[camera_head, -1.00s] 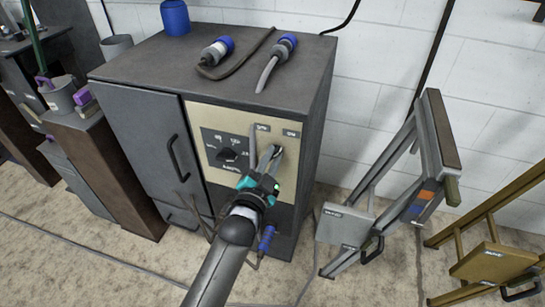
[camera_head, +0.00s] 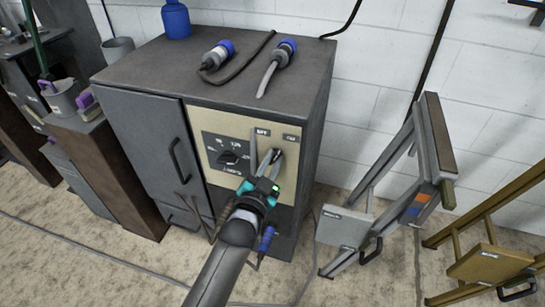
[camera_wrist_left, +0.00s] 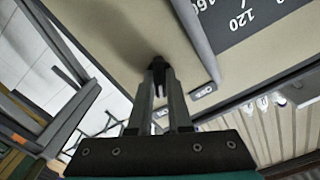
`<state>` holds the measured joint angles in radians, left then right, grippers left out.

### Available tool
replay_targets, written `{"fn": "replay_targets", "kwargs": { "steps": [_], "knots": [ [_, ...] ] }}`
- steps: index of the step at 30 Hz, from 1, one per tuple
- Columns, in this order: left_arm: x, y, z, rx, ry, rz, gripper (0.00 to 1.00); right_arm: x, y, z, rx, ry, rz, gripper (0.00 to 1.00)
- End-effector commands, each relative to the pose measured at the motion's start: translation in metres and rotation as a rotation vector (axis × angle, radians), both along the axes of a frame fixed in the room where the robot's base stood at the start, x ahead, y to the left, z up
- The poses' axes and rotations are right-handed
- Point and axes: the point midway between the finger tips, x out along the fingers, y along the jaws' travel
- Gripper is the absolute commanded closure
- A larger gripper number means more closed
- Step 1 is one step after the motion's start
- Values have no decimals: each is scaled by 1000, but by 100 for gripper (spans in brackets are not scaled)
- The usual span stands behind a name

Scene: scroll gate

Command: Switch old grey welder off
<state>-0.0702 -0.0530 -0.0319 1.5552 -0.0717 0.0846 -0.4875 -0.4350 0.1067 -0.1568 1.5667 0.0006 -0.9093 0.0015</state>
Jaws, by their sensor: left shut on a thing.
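The old grey welder (camera_head: 140,120) is a dark grey cabinet with a beige control panel (camera_head: 215,178). The panel has a black dial (camera_head: 228,157) and two small labels near its top right. My left gripper (camera_head: 272,158) reaches the panel's upper right, just below the labels. In the left wrist view its two fingers (camera_wrist_left: 158,72) are close together, shut on a small dark switch (camera_wrist_left: 158,62) that stands out from the beige panel. The fingers hide most of the switch, so its position is hard to read. My right gripper is not in view.
Two blue-ended cable plugs (camera_head: 217,54) and a blue bottle (camera_head: 176,19) are on the welder's top. A grey folding frame (camera_head: 400,190) stands to the right, beside a yellow-brown ladder (camera_head: 490,230). A grey can (camera_head: 60,95) is at left. Cables run over the floor.

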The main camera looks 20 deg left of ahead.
Motion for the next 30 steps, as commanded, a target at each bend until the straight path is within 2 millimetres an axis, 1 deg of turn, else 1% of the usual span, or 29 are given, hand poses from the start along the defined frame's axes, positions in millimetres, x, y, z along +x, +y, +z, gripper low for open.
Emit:
{"fn": "replay_targets", "kwargs": {
  "steps": [6,15,24,30],
  "knots": [
    [0,0,2,-181,9,0,100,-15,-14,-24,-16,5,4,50],
    [0,1,2,-459,18,0,100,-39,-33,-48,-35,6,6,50],
    [0,1,1,-743,28,0,100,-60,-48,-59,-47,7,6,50],
    [0,1,0,-919,34,0,100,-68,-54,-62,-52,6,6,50]
  ]
}}
